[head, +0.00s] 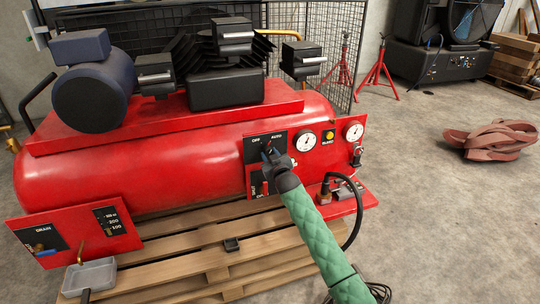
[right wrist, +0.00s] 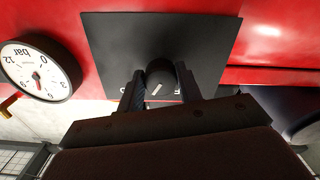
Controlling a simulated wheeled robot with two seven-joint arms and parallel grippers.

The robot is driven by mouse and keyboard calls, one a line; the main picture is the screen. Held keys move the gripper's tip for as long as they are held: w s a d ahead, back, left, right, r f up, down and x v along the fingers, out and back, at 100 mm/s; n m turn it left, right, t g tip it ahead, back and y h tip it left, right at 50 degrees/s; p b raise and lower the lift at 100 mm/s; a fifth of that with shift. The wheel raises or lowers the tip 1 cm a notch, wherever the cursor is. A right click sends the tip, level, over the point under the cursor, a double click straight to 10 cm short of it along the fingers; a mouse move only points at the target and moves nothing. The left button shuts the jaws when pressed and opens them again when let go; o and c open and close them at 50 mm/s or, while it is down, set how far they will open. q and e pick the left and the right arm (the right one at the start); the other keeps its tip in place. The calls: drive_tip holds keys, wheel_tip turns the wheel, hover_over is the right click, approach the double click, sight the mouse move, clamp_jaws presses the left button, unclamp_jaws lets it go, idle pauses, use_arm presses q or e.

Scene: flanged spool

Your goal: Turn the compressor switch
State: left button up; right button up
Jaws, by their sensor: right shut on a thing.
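The red compressor (head: 160,165) lies along a wooden pallet. Its black switch plate (head: 254,152), marked OFF and AUTO, is on the front right; it shows upside down in the right wrist view (right wrist: 110,40). My right gripper (head: 271,156) reaches it from below, on the green-sleeved arm. In the right wrist view its two fingers are shut on the round black switch knob (right wrist: 160,72), one on each side. A short pale mark shows on the knob, but I cannot tell which label it points to. My left gripper is out of view.
Two gauges (head: 306,142) and a yellow button (head: 328,136) sit just right of the switch plate. A lower panel with a red part (head: 264,186) is close under the gripper. A black hose (head: 356,205) loops at the right. Open concrete floor lies further right.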

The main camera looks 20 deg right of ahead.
drive_tip(key=n+p, duration=0.1)
drive_tip(key=n, duration=0.2)
drive_tip(key=shift+r+p, duration=0.15)
drive_tip(key=shift+p, duration=0.25)
drive_tip(key=n+p, duration=0.2)
drive_tip(key=n, duration=0.5)
drive_tip(key=shift+d, duration=0.1)
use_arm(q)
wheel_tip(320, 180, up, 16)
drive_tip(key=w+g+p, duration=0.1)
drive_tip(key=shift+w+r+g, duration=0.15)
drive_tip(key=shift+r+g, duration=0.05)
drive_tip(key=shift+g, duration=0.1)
use_arm(e)
drive_tip(key=shift+n, duration=1.6)
drive_tip(key=o, duration=1)
drive_tip(key=shift+s, duration=0.1)
